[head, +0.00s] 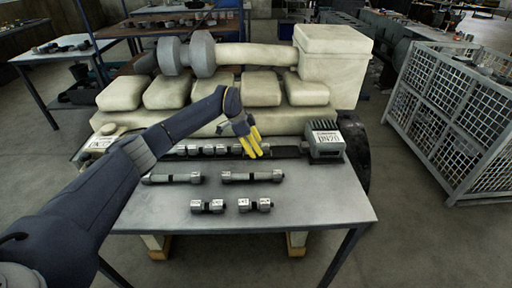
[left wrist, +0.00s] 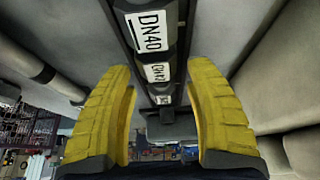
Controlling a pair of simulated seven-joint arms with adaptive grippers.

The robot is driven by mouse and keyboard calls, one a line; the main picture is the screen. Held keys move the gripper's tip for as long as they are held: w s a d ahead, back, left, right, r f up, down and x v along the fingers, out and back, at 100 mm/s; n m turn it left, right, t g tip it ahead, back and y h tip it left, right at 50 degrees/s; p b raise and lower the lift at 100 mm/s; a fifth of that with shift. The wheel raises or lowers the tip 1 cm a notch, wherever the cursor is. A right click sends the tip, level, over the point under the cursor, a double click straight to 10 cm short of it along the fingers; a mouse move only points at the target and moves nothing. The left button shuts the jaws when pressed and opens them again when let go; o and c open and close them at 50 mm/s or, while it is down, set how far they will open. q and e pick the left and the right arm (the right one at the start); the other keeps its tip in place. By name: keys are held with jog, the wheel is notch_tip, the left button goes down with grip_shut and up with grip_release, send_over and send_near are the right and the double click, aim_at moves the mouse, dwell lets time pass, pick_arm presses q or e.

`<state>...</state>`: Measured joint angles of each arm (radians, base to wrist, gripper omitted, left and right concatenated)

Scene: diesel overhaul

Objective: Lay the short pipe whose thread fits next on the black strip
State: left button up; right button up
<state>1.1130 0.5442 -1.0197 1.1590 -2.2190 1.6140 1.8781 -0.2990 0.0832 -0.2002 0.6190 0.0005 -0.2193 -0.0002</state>
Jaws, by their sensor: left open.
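The black strip (head: 285,152) runs along the back of the grey table, with several grey fittings (head: 208,150) in a row on its left and middle part. Two short pipes, a left one (head: 207,206) and a right one (head: 255,205), lie at the table's front. Two longer pipes, left (head: 172,179) and right (head: 252,177), lie behind them. My left gripper (head: 255,155) is open over the strip, near the row's right end. In the left wrist view its yellow fingers (left wrist: 163,72) stand either side of the row, where a label reads DN40 (left wrist: 150,32). I see nothing held.
A grey block with a white label (head: 326,142) stands at the strip's right end. A pale engine-like body (head: 230,90) rises behind the table. A wire cage (head: 455,115) stands on the right. The table's front right area is clear.

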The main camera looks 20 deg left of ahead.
pick_arm(q)
jog(key=v, duration=1.1)
jog(key=shift+r, duration=0.4)
jog(key=shift+a, duration=0.1)
